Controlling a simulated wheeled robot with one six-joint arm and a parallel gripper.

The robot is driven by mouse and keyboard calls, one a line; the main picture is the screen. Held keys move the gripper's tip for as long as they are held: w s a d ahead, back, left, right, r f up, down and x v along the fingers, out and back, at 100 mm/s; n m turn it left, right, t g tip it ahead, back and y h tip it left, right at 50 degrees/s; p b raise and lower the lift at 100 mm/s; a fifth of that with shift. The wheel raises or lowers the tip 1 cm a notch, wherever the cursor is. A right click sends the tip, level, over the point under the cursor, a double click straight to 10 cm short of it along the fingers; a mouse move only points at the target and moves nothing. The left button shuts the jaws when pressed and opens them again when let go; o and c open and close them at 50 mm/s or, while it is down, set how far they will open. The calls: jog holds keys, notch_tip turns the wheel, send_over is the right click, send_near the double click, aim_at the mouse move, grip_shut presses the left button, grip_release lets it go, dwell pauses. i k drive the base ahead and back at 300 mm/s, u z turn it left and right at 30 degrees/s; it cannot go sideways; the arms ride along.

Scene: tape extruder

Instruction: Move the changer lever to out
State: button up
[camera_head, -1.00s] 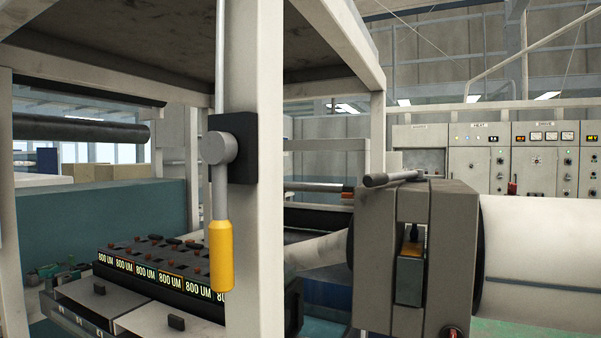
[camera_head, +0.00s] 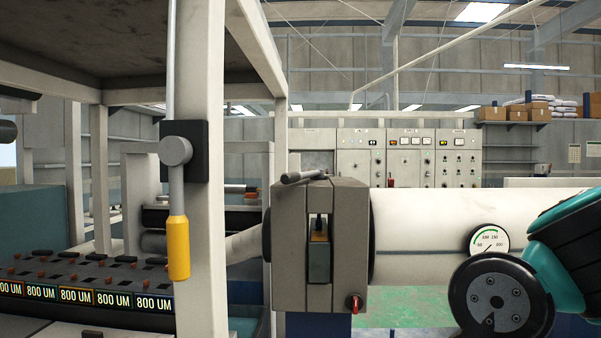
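A grey block (camera_head: 346,240) stands at the middle of the view, clamped around the extruder's pale barrel. A short dark-grey lever (camera_head: 304,176) lies nearly flat on top of it, its thicker end to the left. This looks like the changer lever, but no label for it is readable. A slot in the block's front face holds a metal slide (camera_head: 319,256). A red knob (camera_head: 353,303) sits low on the block. My gripper is not in view; only a teal and black part of my arm shows at the lower right, well apart from the lever.
A white post (camera_head: 201,262) left of the block carries another lever with a yellow grip (camera_head: 178,247), hanging down. The pale barrel (camera_head: 425,231) with a round gauge (camera_head: 489,240) runs right, partly behind my arm. Control cabinets (camera_head: 400,158) stand at the back.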

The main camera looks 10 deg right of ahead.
aim_at(287, 178)
jog(key=z, duration=0.15)
jog(key=i, duration=0.85)
jog(key=u, duration=0.4)
